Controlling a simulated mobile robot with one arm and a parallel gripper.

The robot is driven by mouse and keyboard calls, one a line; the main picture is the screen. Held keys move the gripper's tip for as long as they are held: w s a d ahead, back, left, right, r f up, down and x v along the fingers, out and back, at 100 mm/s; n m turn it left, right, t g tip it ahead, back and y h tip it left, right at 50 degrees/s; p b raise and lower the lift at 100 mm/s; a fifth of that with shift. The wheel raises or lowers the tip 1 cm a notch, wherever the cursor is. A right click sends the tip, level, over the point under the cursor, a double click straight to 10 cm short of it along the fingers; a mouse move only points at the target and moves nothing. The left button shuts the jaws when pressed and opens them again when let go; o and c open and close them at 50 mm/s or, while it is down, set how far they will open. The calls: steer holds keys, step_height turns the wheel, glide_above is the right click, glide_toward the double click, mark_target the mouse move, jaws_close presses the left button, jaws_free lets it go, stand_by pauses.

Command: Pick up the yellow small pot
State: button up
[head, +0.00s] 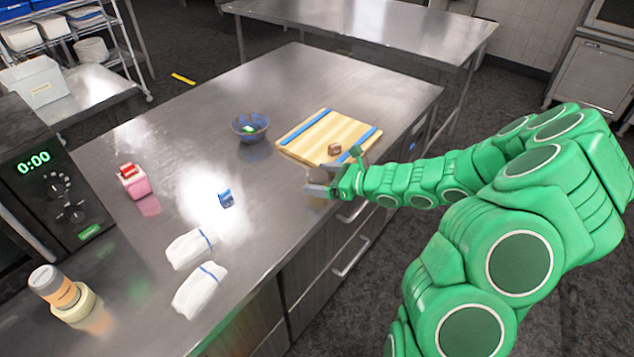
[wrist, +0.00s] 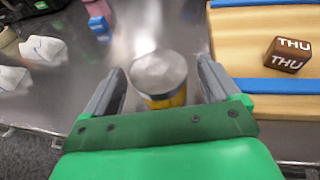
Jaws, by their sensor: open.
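The yellow small pot (wrist: 162,78) stands on the steel counter in the wrist view. It has a round grey top, and its yellow side shows below. My gripper (wrist: 158,70) is open, with one finger on each side of the pot. A gap shows between the pot and each finger. In the head view my gripper (head: 322,188) is at the counter's right edge, beside the cutting board, and mostly hides the pot.
The wooden cutting board (head: 312,133) with blue strips holds a brown cube (head: 334,149) close to my gripper. A dark bowl (head: 249,127), a blue block (head: 226,198), white cloths (head: 189,249) and a pink item (head: 134,185) lie farther left. The counter's middle is mostly clear.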

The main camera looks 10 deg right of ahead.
mark_target(311, 177)
steer(key=shift+x, duration=1.55)
steer(key=c, duration=1.1)
steer(key=shift+c, duration=0.2)
